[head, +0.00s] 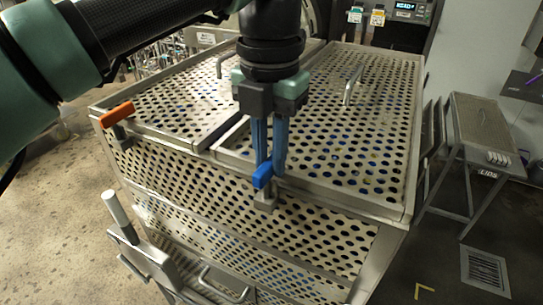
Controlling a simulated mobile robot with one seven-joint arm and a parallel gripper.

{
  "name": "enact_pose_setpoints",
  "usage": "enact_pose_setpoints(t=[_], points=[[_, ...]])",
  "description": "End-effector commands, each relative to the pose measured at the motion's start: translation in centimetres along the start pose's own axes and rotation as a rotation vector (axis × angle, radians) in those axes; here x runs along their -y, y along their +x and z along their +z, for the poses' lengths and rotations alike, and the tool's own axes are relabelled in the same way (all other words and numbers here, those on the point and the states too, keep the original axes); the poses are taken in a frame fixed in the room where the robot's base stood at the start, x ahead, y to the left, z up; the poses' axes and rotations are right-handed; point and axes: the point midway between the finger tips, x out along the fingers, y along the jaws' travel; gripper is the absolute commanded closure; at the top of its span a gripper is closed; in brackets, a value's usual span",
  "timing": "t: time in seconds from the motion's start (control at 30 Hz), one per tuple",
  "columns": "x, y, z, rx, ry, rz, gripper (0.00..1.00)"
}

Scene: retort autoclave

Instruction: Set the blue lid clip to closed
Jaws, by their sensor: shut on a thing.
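The blue lid clip (263,176) is at the front top edge of the perforated metal basket (190,205), just above a small metal catch (266,199) on the front wall. My gripper (268,165) reaches down from above with its two blue-grey fingers shut on the blue clip. The fingertips hide part of the clip. The clip looks tilted, its left end lower. The perforated right lid (350,130) lies flat on the basket behind the gripper.
An orange clip (117,113) sits at the basket's left front edge, beside the left lid (175,105). Lid handles (352,82) stick up. A side stand marked LIDS (485,125) is at the right. A metal lever (117,210) stands at the lower left. Floor at far left is clear.

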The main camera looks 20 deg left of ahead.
Motion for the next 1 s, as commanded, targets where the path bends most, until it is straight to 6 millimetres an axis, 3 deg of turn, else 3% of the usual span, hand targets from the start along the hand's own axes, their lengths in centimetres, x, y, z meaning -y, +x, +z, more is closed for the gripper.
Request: enact_pose_setpoints(t=[0.67,0.7,0.83,0.87,1.0], points=[[-0.14,-0.15,0.06,0.004,-0.07,0.001,1.0],[-0.14,-0.16,0.06,0.004,-0.07,0.001,0.78],[-0.13,-0.12,0.04,0.003,-0.068,0.001,0.55],[-0.12,-0.11,0.04,0.003,-0.068,0.001,0.5],[-0.11,-0.07,0.02,0.002,-0.067,0.0,0.5]])
